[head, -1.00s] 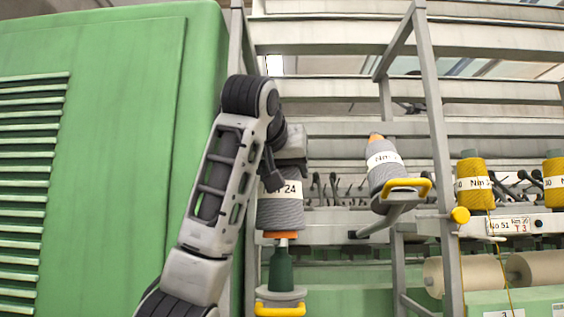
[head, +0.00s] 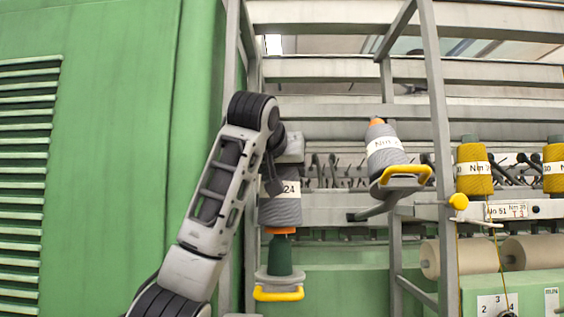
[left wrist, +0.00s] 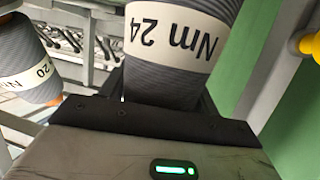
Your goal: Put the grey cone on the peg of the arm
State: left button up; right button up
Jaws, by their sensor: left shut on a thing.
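The grey cone with a white "Nm 24" band (head: 281,211) is in my left gripper (head: 274,180), upright in the head view with its orange lower end down. It also shows in the left wrist view (left wrist: 165,75), between the dark fingers of my left gripper (left wrist: 160,105). Directly below it is the arm's green peg (head: 279,258), standing on a grey round plate with a yellow handle (head: 278,294). The orange end meets the top of the green part; the peg's pale tip is hidden. I cannot tell how far the cone is over it. My right gripper is not in view.
Another grey cone (head: 385,152) sits tilted on an arm with a yellow handle (head: 405,172) to the right. A grey frame post (head: 438,150) and yellow cones (head: 473,168) stand farther right. A large green cabinet (head: 110,130) fills the left.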

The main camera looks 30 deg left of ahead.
pick_arm(q)
jog(key=shift+f, duration=0.35)
jog(key=shift+f+b, duration=0.7)
jog(key=shift+b, duration=0.1)
jog(key=shift+f+b, duration=0.75)
jog(key=shift+f, duration=0.05)
jog(key=shift+s+f+b, duration=0.1)
jog(key=shift+f+b, duration=0.6)
jog(key=shift+f, duration=0.15)
jog(key=shift+f+b, duration=0.7)
jog(key=shift+f, duration=0.15)
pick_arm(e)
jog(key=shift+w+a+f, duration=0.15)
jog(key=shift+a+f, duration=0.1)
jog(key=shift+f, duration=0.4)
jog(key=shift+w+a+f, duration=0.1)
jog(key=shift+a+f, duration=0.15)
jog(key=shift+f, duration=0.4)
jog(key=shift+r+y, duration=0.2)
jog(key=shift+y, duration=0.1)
